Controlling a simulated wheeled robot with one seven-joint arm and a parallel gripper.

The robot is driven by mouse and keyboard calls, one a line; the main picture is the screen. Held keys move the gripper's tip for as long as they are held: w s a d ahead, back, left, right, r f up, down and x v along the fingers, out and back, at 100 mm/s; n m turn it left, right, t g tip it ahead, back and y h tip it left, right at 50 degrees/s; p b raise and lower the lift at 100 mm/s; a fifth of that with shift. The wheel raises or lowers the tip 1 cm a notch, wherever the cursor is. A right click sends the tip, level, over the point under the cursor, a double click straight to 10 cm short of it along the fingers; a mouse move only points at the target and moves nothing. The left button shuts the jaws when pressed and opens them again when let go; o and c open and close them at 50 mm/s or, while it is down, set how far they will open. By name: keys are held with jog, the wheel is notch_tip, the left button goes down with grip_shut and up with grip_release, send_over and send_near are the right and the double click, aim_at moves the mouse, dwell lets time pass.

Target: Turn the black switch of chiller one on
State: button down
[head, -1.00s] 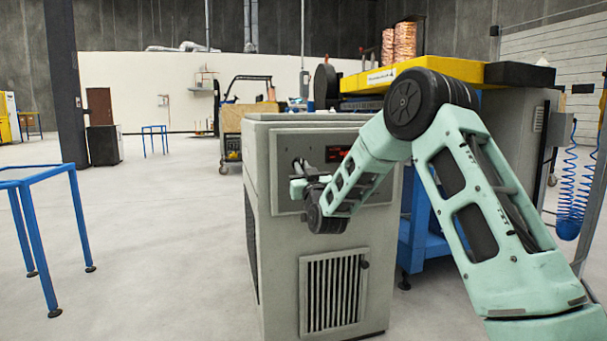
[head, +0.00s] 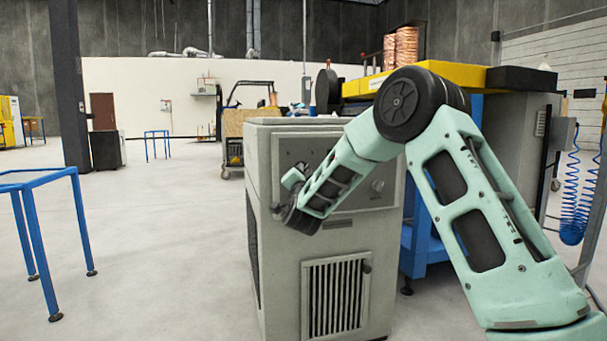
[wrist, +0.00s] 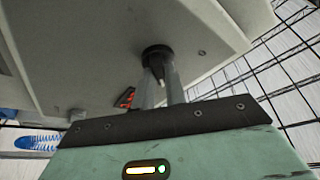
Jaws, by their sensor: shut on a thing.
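The chiller (head: 282,270) is a grey cabinet with a control panel and a louvred vent on its front, in the middle of the head view. The black switch (wrist: 155,53) is a round knob on the grey panel in the wrist view. My gripper (wrist: 160,76) has its two fingers on either side of the knob's protruding part, shut on it. A pale mark shows on the switch between the fingertips. In the head view my wrist covers the switch and part of the panel. A red display (wrist: 125,97) is lit in the wrist view.
A blue-framed machine with a yellow top (head: 440,70) stands close behind and right of the chiller. A blue table frame (head: 75,210) stands at the left. The floor between it and the chiller is clear.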

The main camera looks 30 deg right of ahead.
jog(key=shift+m+g, duration=0.3)
jog(key=shift+m, duration=0.2)
jog(key=c, duration=1.4)
grip_release()
jog(key=shift+c, duration=0.2)
jog(key=p+v, duration=0.3)
jog(key=v, duration=1.4)
jog(key=shift+s+f+p, duration=0.15)
jog(key=shift+s+p, duration=0.05)
jog(key=shift+p, duration=0.15)
jog(key=shift+a, duration=0.1)
